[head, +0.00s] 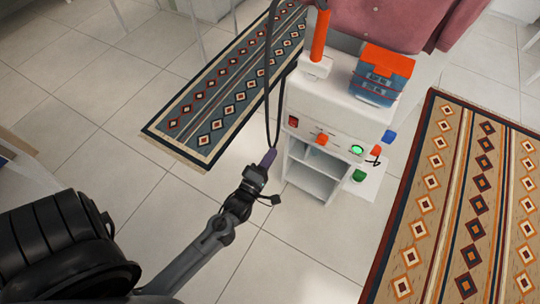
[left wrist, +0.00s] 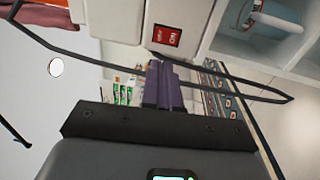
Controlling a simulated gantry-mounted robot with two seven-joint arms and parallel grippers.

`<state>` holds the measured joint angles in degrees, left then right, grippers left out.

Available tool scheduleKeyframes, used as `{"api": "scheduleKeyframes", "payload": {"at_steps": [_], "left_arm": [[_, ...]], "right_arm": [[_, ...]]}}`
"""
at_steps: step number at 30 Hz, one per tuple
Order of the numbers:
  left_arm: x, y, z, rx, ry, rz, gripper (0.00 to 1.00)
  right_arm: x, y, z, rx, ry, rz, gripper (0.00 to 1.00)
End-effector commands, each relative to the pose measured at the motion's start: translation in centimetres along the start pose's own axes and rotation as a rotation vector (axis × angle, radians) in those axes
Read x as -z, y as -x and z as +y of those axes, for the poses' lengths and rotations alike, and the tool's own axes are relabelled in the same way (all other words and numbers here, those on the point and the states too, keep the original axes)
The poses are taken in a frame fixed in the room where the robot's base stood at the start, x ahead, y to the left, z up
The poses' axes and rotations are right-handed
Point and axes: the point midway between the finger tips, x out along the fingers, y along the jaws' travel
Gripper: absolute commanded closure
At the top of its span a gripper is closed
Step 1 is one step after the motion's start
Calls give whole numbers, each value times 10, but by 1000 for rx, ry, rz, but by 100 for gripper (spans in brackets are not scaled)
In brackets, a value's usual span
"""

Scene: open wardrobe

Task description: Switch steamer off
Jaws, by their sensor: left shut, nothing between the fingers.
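The steamer is a white unit (head: 340,112) with a front panel, in the middle right of the head view. A red switch (head: 293,121) sits at the left end of its panel, and a green round light (head: 356,149) glows at the right. In the left wrist view the red switch (left wrist: 166,37) shows white lettering, upside down. My left gripper (head: 268,158) is shut and empty, with purple fingers, to the left of and below the switch in the head view. In the left wrist view its fingers (left wrist: 164,82) point toward the switch, with a visible gap in the picture.
A dark hose (head: 269,80) hangs in a loop close to my left gripper and crosses behind its fingers in the left wrist view. An orange handle (head: 319,36) and a blue-orange container (head: 382,74) stand on the unit. Patterned rugs (head: 230,82) lie on the tiled floor.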

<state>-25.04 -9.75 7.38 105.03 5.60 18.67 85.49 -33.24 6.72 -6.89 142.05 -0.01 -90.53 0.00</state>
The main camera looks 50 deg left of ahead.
Motion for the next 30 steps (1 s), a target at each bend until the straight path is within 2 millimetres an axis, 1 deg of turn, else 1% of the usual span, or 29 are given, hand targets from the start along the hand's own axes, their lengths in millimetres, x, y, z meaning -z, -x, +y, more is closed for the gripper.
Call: {"api": "scheduleKeyframes", "payload": {"at_steps": [1,9,15,21,25,30], "left_arm": [[0,-10,-2,-4,0,-1,100],[0,-60,-2,-5,-1,-1,100],[0,-91,-2,-4,-1,0,100],[0,-108,-2,-1,0,1,100],[0,-114,-1,0,0,0,100],[0,-115,0,0,0,0,100]], "right_arm": [[-2,-6,0,-1,2,0,57],[-8,-25,1,-6,7,-1,57],[-12,-37,0,-5,7,-1,57],[-14,-44,0,-3,4,0,57],[-15,-45,-1,-1,1,0,57],[-14,-45,-2,1,-2,1,57]]}}
